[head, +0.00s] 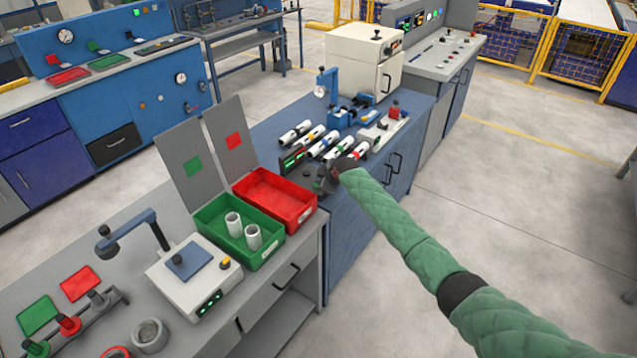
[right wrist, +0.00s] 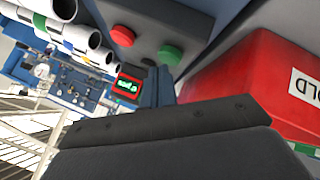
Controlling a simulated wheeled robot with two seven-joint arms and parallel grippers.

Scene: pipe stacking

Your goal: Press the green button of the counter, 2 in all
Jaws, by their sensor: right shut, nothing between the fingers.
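The counter has a dark grey body with a small lit display, which shows in the right wrist view (right wrist: 127,90) and, small, in the head view (head: 293,160). In the right wrist view its green button (right wrist: 170,55) and red button (right wrist: 122,35) are side by side. My right gripper (right wrist: 158,75) is shut and empty, its fingertips at the counter close to the green button. I cannot tell whether they touch it. In the head view the right gripper (head: 324,182) partly hides the counter. My left gripper is out of view.
A red bin (head: 275,198) stands close beside the counter; a green bin (head: 238,234) with two white pipe pieces is nearer. Several white pipes (head: 322,144) lie in a rack behind the counter. A white device with a blue arm (head: 193,275) stands at the front left.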

